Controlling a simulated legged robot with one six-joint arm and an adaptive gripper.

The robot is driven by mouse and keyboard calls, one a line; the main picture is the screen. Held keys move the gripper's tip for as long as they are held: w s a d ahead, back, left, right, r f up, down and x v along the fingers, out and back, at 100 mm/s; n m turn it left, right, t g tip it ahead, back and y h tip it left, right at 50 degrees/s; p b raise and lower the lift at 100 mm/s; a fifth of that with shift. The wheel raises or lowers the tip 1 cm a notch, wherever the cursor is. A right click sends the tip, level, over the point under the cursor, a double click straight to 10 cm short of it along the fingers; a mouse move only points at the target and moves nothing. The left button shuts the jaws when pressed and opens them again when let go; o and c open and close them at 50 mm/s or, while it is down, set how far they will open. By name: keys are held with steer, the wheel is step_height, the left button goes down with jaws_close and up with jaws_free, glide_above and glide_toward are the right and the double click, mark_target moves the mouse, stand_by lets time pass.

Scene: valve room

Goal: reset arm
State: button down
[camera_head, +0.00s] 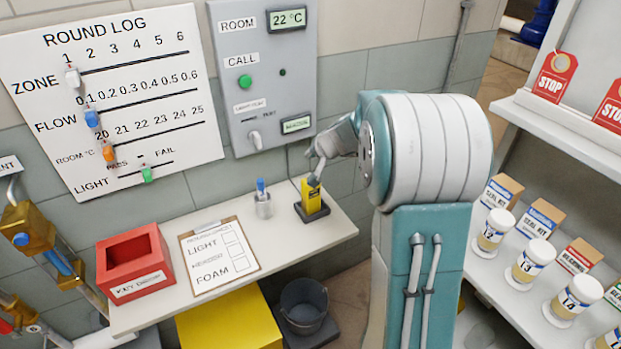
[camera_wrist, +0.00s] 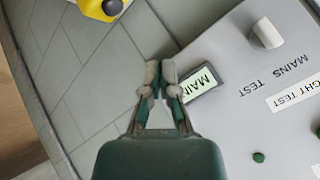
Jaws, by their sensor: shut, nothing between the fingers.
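My gripper (camera_head: 313,180) is at the end of my arm, in front of the wall just right of the grey control panel (camera_head: 262,125). In the head view it appears just over the yellow device (camera_head: 312,198) on the shelf, partly hidden by my own arm. In the wrist view my gripper's fingertips (camera_wrist: 160,68) are together with nothing between them. They appear beside a small lit display (camera_wrist: 201,84) reading "MAIN", partly covered. The yellow device (camera_wrist: 98,8) shows at the top edge there, apart from the fingers.
The shelf (camera_head: 185,295) holds a red box (camera_head: 132,266), a clipboard (camera_head: 218,257) and a pen cup (camera_head: 263,205). A round log board (camera_head: 110,95) hangs on the wall. A rack with labelled jars (camera_head: 495,235) stands at right. A switch knob (camera_wrist: 265,34) protrudes from the panel.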

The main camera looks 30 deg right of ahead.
steer(key=shift+r, duration=0.25)
steer(key=shift+s+a+r, duration=0.1)
steer(key=shift+a, duration=0.05)
steer(key=s+a+r+n+g+y, duration=0.1)
steer(key=s+a+r+n, duration=0.1)
steer(key=s+a+r, duration=0.4)
steer(key=s+a+r+n+g, duration=0.1)
steer(key=s+a+r+n, duration=0.2)
steer(key=s+a, duration=0.55)
steer(key=s+a+f+n+g+h, duration=0.1)
steer(key=s+a+n+h, duration=0.1)
steer(key=s, duration=1.7)
steer(key=shift+f+g, duration=0.15)
steer(key=shift+g, duration=0.15)
steer(key=shift+a, duration=0.1)
